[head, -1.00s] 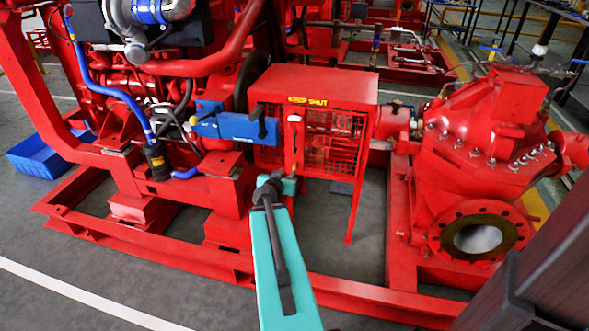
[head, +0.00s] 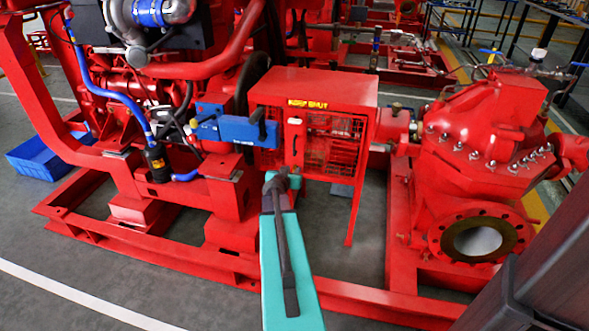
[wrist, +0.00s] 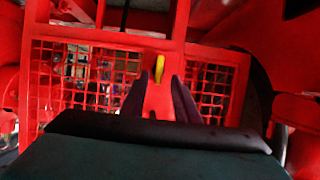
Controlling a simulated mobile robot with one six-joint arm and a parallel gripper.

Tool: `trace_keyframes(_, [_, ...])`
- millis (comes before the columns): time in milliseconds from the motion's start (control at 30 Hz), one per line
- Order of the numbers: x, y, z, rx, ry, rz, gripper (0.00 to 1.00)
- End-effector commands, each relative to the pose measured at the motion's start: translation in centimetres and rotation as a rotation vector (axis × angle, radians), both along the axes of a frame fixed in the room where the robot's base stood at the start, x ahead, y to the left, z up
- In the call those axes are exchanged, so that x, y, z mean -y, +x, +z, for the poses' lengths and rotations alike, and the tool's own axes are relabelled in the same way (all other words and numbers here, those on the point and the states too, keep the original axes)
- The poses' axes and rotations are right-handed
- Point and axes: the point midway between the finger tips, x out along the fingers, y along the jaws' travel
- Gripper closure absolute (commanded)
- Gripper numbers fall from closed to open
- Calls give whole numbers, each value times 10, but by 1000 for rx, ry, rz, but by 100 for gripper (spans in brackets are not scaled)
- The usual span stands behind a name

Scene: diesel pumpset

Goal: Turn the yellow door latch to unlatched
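The yellow latch (wrist: 159,68) shows in the wrist view as a small, roughly upright bar on a red upright strip between two mesh door panels. My gripper (wrist: 158,84) is open. Its two dark fingers stand apart, left and right of the red strip, with the yellow latch just beyond and between their tips. I cannot tell whether they touch anything. In the head view the red guard box (head: 312,82) with a yellow label stands beyond my teal arm. The latch is too small to make out there, and my fingertips are not clear.
A blue box (head: 237,129) juts out left of the guard's mesh front. A red pump (head: 480,140) stands to the right. The red base frame (head: 215,258) runs along the floor before the guard. A blue bin (head: 38,158) lies far left.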

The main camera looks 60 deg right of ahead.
Motion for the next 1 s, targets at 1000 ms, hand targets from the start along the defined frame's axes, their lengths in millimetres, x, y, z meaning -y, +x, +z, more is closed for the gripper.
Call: trace_keyframes(1000, [21,5,-5,2,-1,1,100])
